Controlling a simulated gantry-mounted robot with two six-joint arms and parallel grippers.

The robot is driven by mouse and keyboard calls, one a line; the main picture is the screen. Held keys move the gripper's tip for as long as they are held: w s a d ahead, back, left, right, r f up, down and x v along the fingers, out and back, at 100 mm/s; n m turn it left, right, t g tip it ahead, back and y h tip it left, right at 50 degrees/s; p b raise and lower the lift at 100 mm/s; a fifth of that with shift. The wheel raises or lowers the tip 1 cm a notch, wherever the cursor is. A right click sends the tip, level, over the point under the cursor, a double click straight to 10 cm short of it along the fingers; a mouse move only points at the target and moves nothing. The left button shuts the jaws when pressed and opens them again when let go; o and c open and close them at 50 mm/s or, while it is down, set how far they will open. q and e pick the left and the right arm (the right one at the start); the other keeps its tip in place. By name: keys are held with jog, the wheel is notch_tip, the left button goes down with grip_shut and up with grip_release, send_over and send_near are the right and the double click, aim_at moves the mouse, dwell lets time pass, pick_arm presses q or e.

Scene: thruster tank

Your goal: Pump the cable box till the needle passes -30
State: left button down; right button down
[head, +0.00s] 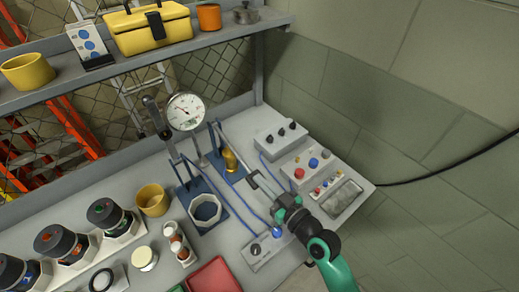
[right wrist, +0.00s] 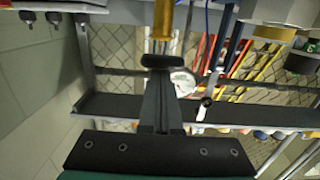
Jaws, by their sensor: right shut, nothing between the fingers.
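A round white gauge (head: 186,111) with a needle stands at the back of the bench; its numbers are too small to read. In the right wrist view the gauge (right wrist: 184,82) is partly hidden behind my fingers. A brass cylinder (head: 230,161) stands on a blue base, with a slanted lever beside it. It shows in the right wrist view (right wrist: 164,20) just beyond my fingertips. A grey box (head: 262,257) with a black knob and blue cable lies at the front; I cannot tell whether it is the cable box. My right gripper (head: 254,179) is shut and empty above the bench. My left gripper is out of view.
A blue-framed open vessel (head: 206,212) stands left of the brass cylinder. Grey control boxes (head: 306,160) with knobs and buttons line the right side. A red tray (head: 212,277) lies at the front. A shelf (head: 150,52) overhangs the back.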

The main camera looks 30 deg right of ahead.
jog(key=shift+s+f, duration=0.15)
jog(key=shift+f, duration=0.6)
notch_tip(320, 180, up, 5)
jog(key=s+p, duration=0.2)
jog(key=p, duration=0.2)
jog(key=s+d, duration=0.1)
jog(key=s, duration=0.7)
jog(key=shift+s+d+r, duration=0.15)
jog(key=shift+s+d, duration=0.2)
jog(key=shift+d, duration=0.05)
